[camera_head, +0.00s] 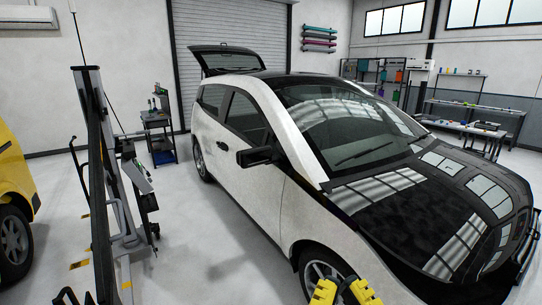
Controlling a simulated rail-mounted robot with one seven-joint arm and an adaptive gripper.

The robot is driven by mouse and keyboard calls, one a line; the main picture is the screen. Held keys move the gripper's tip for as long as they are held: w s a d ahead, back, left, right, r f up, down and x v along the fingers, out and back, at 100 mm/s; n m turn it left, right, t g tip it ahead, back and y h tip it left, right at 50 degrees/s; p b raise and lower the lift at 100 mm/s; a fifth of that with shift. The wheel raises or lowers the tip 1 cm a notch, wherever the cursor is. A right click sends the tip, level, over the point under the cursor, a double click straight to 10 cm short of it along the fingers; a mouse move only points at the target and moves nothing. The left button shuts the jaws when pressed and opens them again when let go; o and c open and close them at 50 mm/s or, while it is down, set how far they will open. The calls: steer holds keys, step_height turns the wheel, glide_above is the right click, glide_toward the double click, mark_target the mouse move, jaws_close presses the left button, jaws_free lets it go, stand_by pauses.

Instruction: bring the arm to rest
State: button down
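Two yellow pieces with dark parts between them, which look like my gripper (344,291), show at the bottom edge of the head view, right of centre. They are cut off by the frame, so I cannot tell whether the gripper is open or shut. Nothing held shows between them. They appear in front of the white car's front wheel and lower front side. I cannot judge the distance to the car. The rest of the arm is out of view.
A white car (243,173) with a black hood (420,205) and raised rear hatch fills the centre and right. A dark upright lift post (97,170) stands left. A yellow vehicle (14,185) is at the far left. Open floor (215,260) lies between post and car.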

step_height(320, 180, up, 28)
steer(key=p, duration=2.5)
steer(key=shift+r+p, duration=0.25)
steer(key=shift+p, duration=0.05)
